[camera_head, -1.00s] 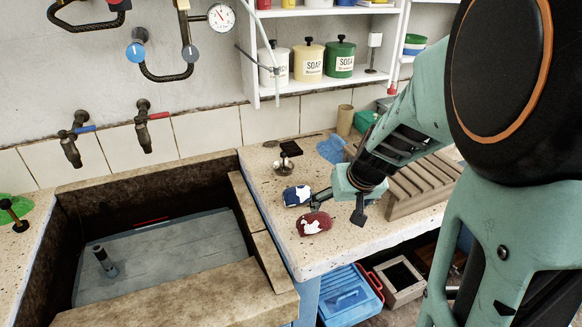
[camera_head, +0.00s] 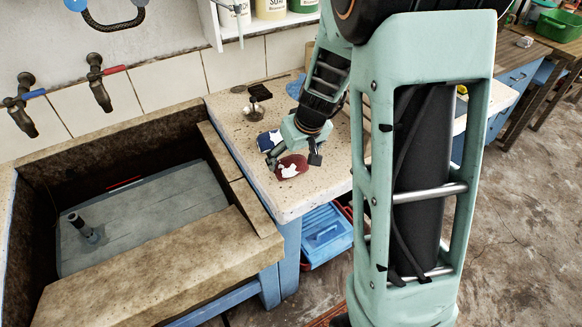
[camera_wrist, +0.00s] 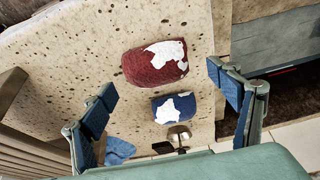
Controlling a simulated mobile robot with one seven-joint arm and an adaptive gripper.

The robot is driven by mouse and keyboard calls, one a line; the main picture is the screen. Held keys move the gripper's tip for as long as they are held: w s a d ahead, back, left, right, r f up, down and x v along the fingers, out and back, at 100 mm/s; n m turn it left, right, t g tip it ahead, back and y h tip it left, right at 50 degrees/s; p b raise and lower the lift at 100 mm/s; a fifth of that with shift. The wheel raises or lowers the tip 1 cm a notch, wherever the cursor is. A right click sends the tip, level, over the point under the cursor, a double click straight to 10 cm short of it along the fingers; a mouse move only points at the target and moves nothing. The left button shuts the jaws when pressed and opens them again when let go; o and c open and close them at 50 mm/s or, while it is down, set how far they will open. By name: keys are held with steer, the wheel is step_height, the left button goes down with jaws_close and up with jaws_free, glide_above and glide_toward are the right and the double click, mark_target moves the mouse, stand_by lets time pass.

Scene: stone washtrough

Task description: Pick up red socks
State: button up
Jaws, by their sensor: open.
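The red socks (camera_head: 291,166) are a rounded dark red bundle with a white patch, lying on the speckled stone counter. They also show in the wrist view (camera_wrist: 146,66), at the upper middle. A similar blue bundle (camera_head: 268,140) with a white patch lies beside them, and it shows just below them in the wrist view (camera_wrist: 173,107). My gripper (camera_head: 294,160) is over the counter at the bundles. In the wrist view its open fingers (camera_wrist: 164,88) stand wide apart on either side, with both bundles in the space between and nothing held. I cannot tell whether a finger touches the red socks.
The stone trough (camera_head: 150,225) lies left of the counter (camera_head: 315,188). A small metal stand with a dark top (camera_head: 257,99) is behind the blue bundle. A slatted wooden rack (camera_wrist: 30,150) is at one side in the wrist view. A blue crate (camera_head: 325,235) sits below.

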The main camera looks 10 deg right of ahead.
mark_target(291, 160)
steer(key=x, duration=0.3)
steer(key=shift+w+f, duration=0.15)
steer(key=shift+f, duration=0.15)
steer(key=c, duration=1.4)
steer(key=shift+r, duration=0.25)
